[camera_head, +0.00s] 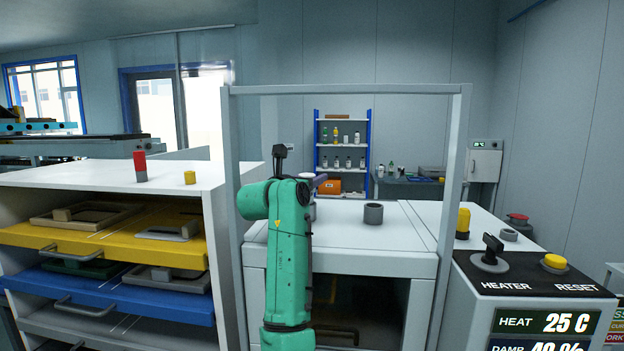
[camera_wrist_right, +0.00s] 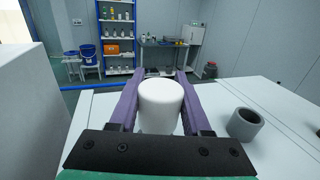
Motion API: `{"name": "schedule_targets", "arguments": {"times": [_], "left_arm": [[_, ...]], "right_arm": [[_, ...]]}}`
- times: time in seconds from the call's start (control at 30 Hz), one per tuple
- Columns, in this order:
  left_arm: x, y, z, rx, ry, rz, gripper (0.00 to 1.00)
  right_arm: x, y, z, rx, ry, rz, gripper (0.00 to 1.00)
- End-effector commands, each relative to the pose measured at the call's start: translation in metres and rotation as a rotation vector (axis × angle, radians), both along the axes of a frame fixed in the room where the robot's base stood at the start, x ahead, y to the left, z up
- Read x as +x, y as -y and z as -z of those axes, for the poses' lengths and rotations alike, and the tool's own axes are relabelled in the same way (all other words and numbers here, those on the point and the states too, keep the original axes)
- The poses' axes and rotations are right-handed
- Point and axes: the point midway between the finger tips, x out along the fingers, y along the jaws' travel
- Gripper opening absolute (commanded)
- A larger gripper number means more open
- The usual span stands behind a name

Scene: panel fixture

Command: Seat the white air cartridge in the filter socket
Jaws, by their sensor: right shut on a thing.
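The white air cartridge (camera_wrist_right: 158,108) is an upright white cylinder between the purple fingers of my right gripper (camera_wrist_right: 160,78), which is shut on it. In the head view my right gripper (camera_head: 318,183) is largely hidden behind my green arm, and a bit of the cartridge (camera_head: 312,211) shows beside it. A dark grey open ring, which looks like the filter socket (camera_head: 373,213), stands on the white bench top to the right of the cartridge and apart from it. It also shows in the wrist view (camera_wrist_right: 245,124). My left gripper is not in view.
A pale frame (camera_head: 453,170) rises around the white bench (camera_head: 345,258). On the right cabinet are a yellow cylinder (camera_head: 463,222), a smaller grey ring (camera_head: 509,235) and the heater panel (camera_head: 535,275). A red cylinder (camera_head: 140,165) and a yellow one (camera_head: 190,177) stand on the left cabinet.

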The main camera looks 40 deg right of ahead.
Motion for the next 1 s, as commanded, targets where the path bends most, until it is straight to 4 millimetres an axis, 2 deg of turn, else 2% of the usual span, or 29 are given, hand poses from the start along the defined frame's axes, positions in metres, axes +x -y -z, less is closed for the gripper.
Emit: {"name": "schedule_targets", "arguments": {"times": [1.0], "left_arm": [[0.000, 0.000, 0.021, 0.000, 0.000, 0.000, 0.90]], "right_arm": [[0.000, 0.000, 0.023, -0.001, 0.000, -0.001, 0.00]]}}
